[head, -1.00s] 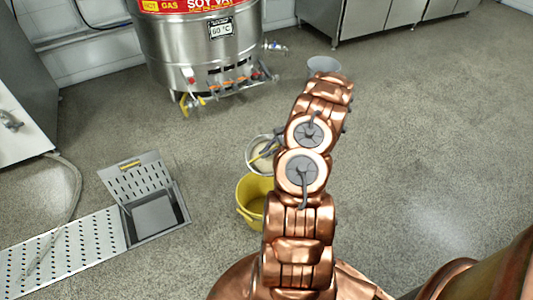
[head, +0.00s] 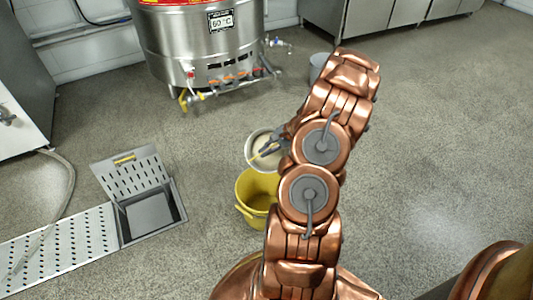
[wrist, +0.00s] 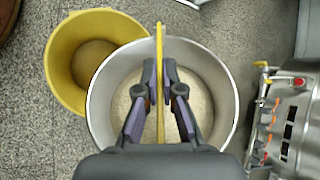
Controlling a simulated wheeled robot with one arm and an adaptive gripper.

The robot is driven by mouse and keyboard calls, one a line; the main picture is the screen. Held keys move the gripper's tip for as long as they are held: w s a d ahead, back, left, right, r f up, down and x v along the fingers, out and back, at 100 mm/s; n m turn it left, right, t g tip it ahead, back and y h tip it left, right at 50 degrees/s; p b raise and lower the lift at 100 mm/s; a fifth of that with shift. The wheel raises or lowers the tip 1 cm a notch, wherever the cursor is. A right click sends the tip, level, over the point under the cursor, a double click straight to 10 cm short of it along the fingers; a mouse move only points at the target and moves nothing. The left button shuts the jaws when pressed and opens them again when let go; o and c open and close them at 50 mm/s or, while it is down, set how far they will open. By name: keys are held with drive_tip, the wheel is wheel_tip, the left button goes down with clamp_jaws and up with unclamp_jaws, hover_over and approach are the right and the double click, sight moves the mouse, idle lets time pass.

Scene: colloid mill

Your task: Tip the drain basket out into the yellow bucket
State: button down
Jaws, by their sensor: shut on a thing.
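The round steel drain basket (wrist: 225,95) has a pale, cream-coloured content inside. Its yellow bar handle (wrist: 159,70) runs between my fingers. My gripper (wrist: 158,88) is shut on that handle, above the middle of the basket. In the head view the basket (head: 252,148) shows just behind the yellow bucket, partly hidden by my arm. The yellow bucket (wrist: 60,60) is beside the basket, at the left in the wrist view, with a brownish area at its bottom. It also shows in the head view (head: 245,190). The basket looks level. I cannot tell how high it hangs.
An open floor drain (head: 176,195) with its perforated lid (head: 130,178) raised lies left of the bucket. A steel vat (head: 195,50) with valves stands behind. A grey bucket (head: 318,65) is partly behind my arm. The floor at right is clear.

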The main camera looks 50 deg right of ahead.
sight(257, 168)
drive_tip(key=shift+s+a+f+n+t+h+b, duration=0.3)
drive_tip(key=shift+a+f+h+b, duration=0.35)
drive_tip(key=shift+b, duration=2.25)
drive_tip(key=shift+s+a+f+n+t+h+b, duration=0.2)
drive_tip(key=shift+a+f+n+t+h+b, duration=0.4)
drive_tip(key=shift+b, duration=2.25)
drive_tip(key=b, duration=0.1)
drive_tip(key=f+h+b, duration=0.1)
drive_tip(key=b, duration=0.1)
drive_tip(key=shift+s+a+f+h, duration=0.15)
drive_tip(key=shift+s+a+h, duration=0.05)
drive_tip(key=shift+a+h, duration=0.1)
drive_tip(key=shift+s+a, duration=0.1)
drive_tip(key=shift+a, duration=0.05)
drive_tip(key=shift+s+a+f+n, duration=0.1)
drive_tip(key=shift+f+n, duration=0.05)
drive_tip(key=shift+n, duration=0.15)
drive_tip(key=shift+t+h, duration=0.25)
drive_tip(key=shift+t, duration=0.05)
